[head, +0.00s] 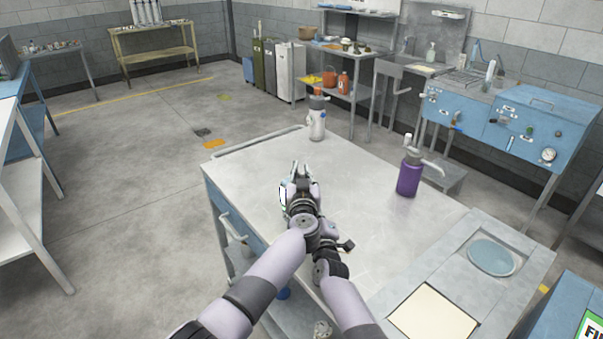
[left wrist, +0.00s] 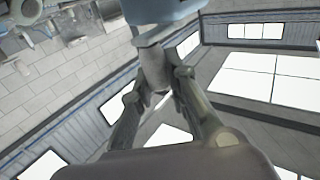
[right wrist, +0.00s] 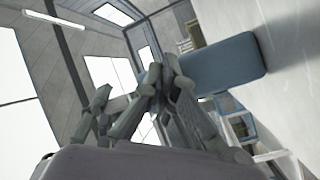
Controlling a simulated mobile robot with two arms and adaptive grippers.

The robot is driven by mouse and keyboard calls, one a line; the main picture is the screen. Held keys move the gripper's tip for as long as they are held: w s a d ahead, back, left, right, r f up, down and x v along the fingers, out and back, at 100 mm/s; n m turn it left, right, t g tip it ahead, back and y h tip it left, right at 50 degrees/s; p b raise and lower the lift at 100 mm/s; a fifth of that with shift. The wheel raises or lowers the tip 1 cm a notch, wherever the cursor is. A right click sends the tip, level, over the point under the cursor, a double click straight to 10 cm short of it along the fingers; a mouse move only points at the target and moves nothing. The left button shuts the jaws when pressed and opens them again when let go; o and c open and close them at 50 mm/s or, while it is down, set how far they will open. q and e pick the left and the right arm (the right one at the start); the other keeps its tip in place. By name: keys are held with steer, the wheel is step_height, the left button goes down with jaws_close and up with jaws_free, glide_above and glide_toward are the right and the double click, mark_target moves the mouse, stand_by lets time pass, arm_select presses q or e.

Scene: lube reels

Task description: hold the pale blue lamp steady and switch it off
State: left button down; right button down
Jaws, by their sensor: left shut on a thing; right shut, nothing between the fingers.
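The pale blue lamp shows in the left wrist view as a pale blue body (left wrist: 165,10) at the top edge with a grey stem (left wrist: 152,66) below it. My left gripper (left wrist: 158,82) is shut on that stem. In the head view my left gripper (head: 300,172) is over the table and hides most of the lamp. In the right wrist view a rounded blue slab (right wrist: 218,68), apparently part of the lamp, lies just beyond my right gripper (right wrist: 163,72). The right gripper is shut and empty; contact cannot be told. The lamp's switch is not clear.
The grey table (head: 262,160) holds a white bottle (head: 317,124) at its far side and a purple pump bottle (head: 409,176) at the right. A round blue basin (head: 493,257) and a cream panel (head: 432,315) are at the near right. The tabletop between is clear.

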steer(key=shift+w+a, duration=0.1)
steer(key=shift+w, duration=0.05)
stand_by(0.3)
steer(key=shift+s+d, duration=0.35)
steer(key=shift+s, duration=0.2)
steer(key=s+d, duration=0.3)
steer(key=s, duration=0.2)
steer(key=shift+d, duration=0.25)
stand_by(0.3)
arm_select(q)
steer(key=c, duration=1.5)
jaws_free()
arm_select(e)
steer(key=shift+w, duration=0.1)
